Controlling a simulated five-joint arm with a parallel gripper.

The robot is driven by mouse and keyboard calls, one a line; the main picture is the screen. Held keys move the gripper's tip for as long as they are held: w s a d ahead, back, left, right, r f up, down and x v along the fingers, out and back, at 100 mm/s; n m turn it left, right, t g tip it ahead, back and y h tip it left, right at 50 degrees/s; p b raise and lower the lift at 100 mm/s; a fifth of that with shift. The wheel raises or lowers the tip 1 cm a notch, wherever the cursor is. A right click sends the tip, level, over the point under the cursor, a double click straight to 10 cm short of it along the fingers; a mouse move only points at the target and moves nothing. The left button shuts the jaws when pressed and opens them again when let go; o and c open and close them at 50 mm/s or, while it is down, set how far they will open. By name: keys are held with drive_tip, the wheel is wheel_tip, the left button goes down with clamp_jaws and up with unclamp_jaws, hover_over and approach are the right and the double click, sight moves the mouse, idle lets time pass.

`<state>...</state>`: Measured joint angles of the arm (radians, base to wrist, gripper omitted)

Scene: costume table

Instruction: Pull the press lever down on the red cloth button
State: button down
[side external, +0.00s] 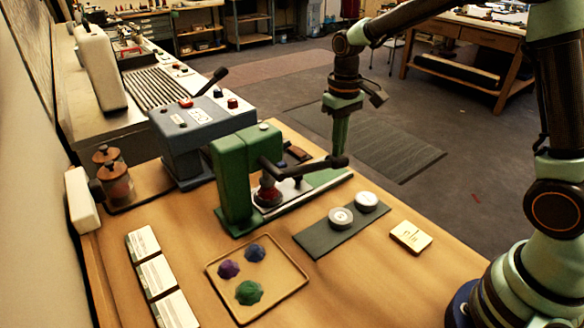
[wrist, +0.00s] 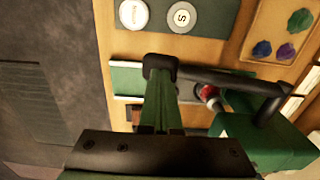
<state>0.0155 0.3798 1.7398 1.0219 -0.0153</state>
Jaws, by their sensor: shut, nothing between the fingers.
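The green press (side external: 234,180) stands on the wooden table, and its green body also shows at the lower right of the wrist view (wrist: 270,145). Its black press lever (side external: 300,168) reaches out to the right, roughly level, ending in a thick grip; the lever crosses the wrist view too (wrist: 225,80). The red cloth button (side external: 268,194) sits under the press head and partly shows below the lever in the wrist view (wrist: 208,92). My gripper (side external: 338,152) is shut and empty, pointing down at the lever's grip end. In the wrist view its fingertips (wrist: 161,84) overlap the grip; contact is unclear.
A tray (side external: 292,290) holds purple, blue and green pieces. A blue-grey machine (side external: 190,135) with its own lever stands behind the press. The front right of the table is bare.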

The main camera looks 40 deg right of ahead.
sight(334, 160)
drive_tip(key=shift+f, duration=0.15)
drive_tip(key=shift+a+f, duration=0.2)
drive_tip(key=shift+f, duration=0.4)
drive_tip(key=shift+a+f, duration=0.2)
drive_tip(key=shift+f, duration=0.4)
drive_tip(key=shift+a+f, duration=0.15)
drive_tip(key=shift+f, duration=0.35)
idle(0.7)
wheel_tip(334, 160, up, 15)
drive_tip(key=shift+f, duration=0.2)
idle(1.1)
